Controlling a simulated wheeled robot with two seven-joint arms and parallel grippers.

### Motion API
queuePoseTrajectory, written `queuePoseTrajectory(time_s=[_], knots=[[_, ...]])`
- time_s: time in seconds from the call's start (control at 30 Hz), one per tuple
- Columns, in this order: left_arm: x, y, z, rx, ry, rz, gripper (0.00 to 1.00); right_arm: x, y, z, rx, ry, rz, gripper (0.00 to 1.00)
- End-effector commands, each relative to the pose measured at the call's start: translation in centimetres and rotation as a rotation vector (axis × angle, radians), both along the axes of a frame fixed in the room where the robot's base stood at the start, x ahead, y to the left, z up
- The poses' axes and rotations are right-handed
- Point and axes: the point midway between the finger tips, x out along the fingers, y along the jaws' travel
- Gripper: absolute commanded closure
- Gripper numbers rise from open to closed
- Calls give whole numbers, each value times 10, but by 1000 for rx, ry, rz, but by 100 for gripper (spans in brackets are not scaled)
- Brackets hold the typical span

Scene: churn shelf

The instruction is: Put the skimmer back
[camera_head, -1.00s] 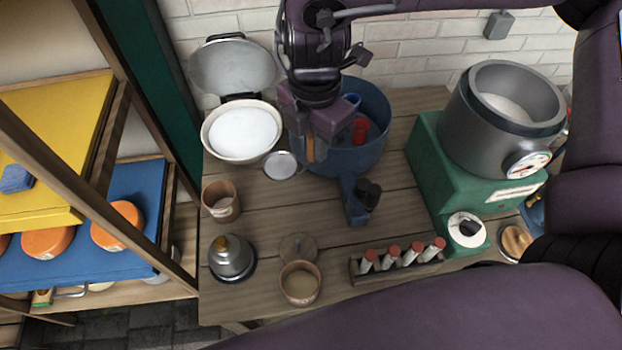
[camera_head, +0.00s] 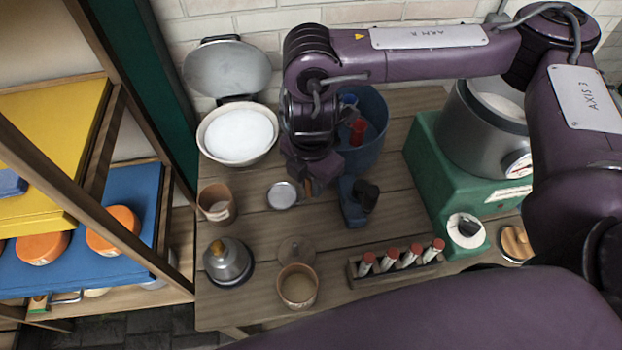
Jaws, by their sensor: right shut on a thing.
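The skimmer (camera_head: 282,195), a small round pale-metal disc with a rim, shows just left of my right gripper (camera_head: 313,178). The gripper points down and is shut on the skimmer's handle, which is mostly hidden by the jaws. The skimmer is over the wooden table, in front of the white-filled bowl; its exact height above the table cannot be told. My left gripper is not in view.
A white-filled bowl (camera_head: 240,136) and a blue tub (camera_head: 372,140) stand behind. A brown cup (camera_head: 217,205), grey bell-shaped pot (camera_head: 229,262), small tan pot (camera_head: 297,287), rack of vials (camera_head: 397,261) and green machine (camera_head: 430,165) surround the central table space.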

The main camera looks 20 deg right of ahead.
Motion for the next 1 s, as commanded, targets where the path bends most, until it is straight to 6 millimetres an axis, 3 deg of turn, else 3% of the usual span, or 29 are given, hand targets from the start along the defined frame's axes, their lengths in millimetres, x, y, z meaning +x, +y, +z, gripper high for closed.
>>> queuePoseTrajectory(time_s=[0.17,0.2,0.33,0.73,1.0], knots=[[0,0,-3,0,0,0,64,0,0,-4,0,0,0,96],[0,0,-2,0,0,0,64,0,0,-3,0,0,0,74],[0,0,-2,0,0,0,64,0,0,-3,0,1,0,58],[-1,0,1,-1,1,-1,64,1,0,6,0,-3,1,58],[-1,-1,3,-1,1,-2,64,2,0,51,-2,-8,2,58]])
